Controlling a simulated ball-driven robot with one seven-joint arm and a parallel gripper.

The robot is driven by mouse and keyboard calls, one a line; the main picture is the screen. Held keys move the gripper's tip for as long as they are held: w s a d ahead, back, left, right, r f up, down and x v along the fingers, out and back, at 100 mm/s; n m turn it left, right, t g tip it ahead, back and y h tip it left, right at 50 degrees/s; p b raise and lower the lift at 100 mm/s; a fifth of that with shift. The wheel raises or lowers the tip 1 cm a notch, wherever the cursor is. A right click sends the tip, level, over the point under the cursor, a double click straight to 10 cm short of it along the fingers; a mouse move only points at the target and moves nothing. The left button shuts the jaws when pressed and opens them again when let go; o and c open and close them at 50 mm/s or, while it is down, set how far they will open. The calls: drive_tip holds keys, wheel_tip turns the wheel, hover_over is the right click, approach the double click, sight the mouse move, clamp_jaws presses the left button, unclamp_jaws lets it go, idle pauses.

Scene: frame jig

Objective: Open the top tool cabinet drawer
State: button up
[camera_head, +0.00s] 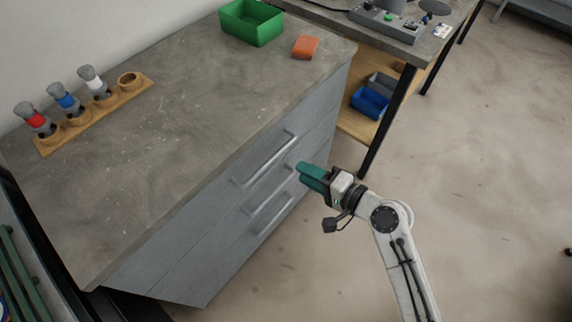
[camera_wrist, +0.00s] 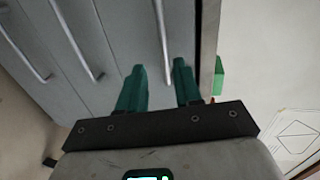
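The grey tool cabinet (camera_head: 215,235) has a front with several drawers and silver bar handles. The top drawer handle (camera_head: 264,158) is the uppermost bar, just under the worktop edge. The top drawer looks closed. My gripper (camera_head: 302,172) is to the right of this handle in the head view, with its teal fingers pointing toward the cabinet front. In the wrist view my gripper (camera_wrist: 159,66) is open, and the top handle (camera_wrist: 161,40) runs into the gap between the fingers. I see no contact, and the remaining distance is hard to judge.
The worktop (camera_head: 190,100) holds a green bin (camera_head: 252,24), an orange block (camera_head: 305,47) and a wooden rack (camera_head: 95,118) with several coloured tools. A workbench (camera_head: 345,25) with a lower shelf and blue bin (camera_head: 369,102) stands right. The floor in front is clear.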

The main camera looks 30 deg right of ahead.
sight(277, 153)
drive_tip(key=shift+m, duration=0.3)
drive_tip(key=x, duration=1)
drive_tip(key=shift+w+d+r+p, duration=0.1)
drive_tip(key=shift+w+d+p, duration=0.15)
drive_tip(key=shift+w+p, duration=0.2)
clamp_jaws()
